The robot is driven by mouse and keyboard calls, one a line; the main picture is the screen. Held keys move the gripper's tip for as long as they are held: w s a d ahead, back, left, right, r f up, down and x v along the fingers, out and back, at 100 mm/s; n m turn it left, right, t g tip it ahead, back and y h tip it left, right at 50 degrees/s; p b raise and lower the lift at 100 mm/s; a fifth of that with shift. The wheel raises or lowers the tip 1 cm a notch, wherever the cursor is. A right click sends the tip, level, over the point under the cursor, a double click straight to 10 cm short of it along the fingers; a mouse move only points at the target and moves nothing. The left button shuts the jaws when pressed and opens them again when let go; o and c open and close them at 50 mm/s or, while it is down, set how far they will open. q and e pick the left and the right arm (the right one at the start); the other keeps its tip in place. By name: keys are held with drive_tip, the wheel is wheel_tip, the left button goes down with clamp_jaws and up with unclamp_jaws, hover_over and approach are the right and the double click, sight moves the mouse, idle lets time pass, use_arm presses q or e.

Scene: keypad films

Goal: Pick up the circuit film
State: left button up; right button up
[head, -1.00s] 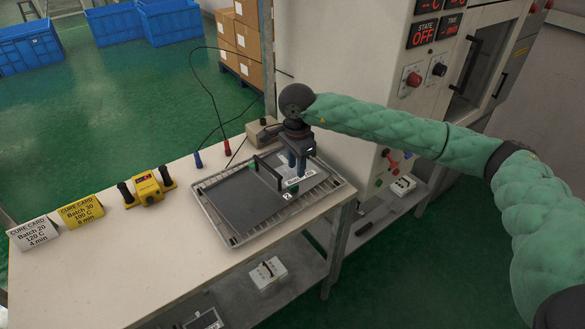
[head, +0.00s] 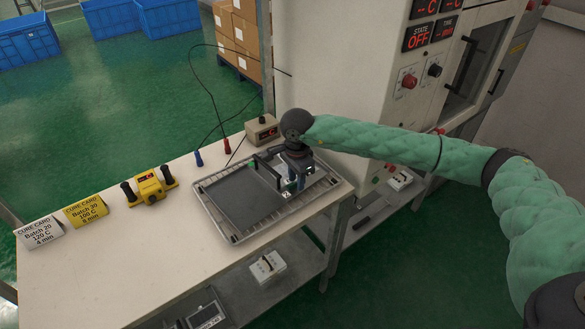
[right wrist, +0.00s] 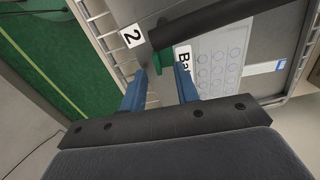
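A pale grey film (right wrist: 222,62) printed with circles lies on the tray in the right wrist view. Its label, starting "Ba", is partly hidden by a finger. A small green tab (right wrist: 164,60) shows just beyond my blue fingertips, at the film's side. My right gripper (right wrist: 160,80) is open, with a gap between its fingers. In the head view my right gripper (head: 292,182) is low over the right half of the grey tray (head: 218,222) and hides much of the film. I cannot tell whether the fingers touch anything. My left gripper is out of view.
A black bar (right wrist: 205,22) crosses above the tray near the fingers. Cure cards (head: 85,211), a yellow two-knob device (head: 150,186) and a small beige box (head: 262,130) stand on the table (head: 120,270). A large white machine (head: 340,70) stands behind.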

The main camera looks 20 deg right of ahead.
drive_tip(key=shift+f, duration=0.25)
clamp_jaws()
drive_tip(key=shift+r, duration=0.1)
